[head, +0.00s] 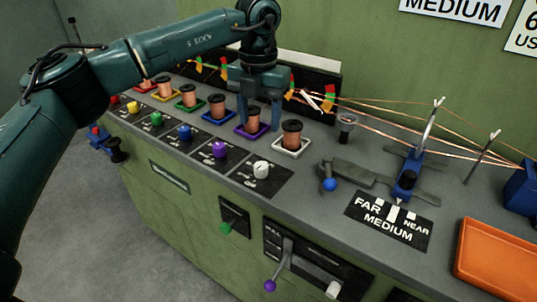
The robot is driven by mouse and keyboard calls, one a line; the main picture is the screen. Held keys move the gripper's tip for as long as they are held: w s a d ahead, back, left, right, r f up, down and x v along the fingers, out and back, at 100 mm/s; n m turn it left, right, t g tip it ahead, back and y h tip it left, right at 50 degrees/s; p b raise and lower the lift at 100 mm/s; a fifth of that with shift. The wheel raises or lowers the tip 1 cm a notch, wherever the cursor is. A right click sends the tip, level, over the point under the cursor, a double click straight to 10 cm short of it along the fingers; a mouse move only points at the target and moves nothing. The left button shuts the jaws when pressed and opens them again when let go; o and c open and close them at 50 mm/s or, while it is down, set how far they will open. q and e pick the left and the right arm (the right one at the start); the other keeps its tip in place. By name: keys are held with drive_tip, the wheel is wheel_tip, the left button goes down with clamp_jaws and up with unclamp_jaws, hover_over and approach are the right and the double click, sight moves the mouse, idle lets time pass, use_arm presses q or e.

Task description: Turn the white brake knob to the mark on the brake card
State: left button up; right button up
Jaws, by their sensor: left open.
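The white brake knob (262,169) stands on a dark dial plate (262,181) at the right end of a row of coloured knobs. The mark its pointer faces is too small to read. My left gripper (260,126) is open, fingers pointing down, above and behind the knob and apart from it. Its fingers show near the copper spool on the purple square; I cannot tell whether they touch it. A wall sign reading MEDIUM (452,8) is cut off at the top; I cannot tell whether it is the brake card. My right gripper is not in view.
Copper spools stand behind the knobs, one on a white square (290,146). Thin wires run right past a blue post (407,175). A blue-ended lever (330,184), a FAR/NEAR/MEDIUM plate (389,219) and an orange tray (497,262) lie to the right.

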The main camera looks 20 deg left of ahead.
sight(260, 166)
use_arm(q)
drive_tip(key=f, duration=1.2)
drive_tip(key=shift+s+f, duration=0.25)
drive_tip(key=shift+f, duration=0.15)
drive_tip(key=shift+c, duration=0.4)
drive_tip(key=c, duration=0.9)
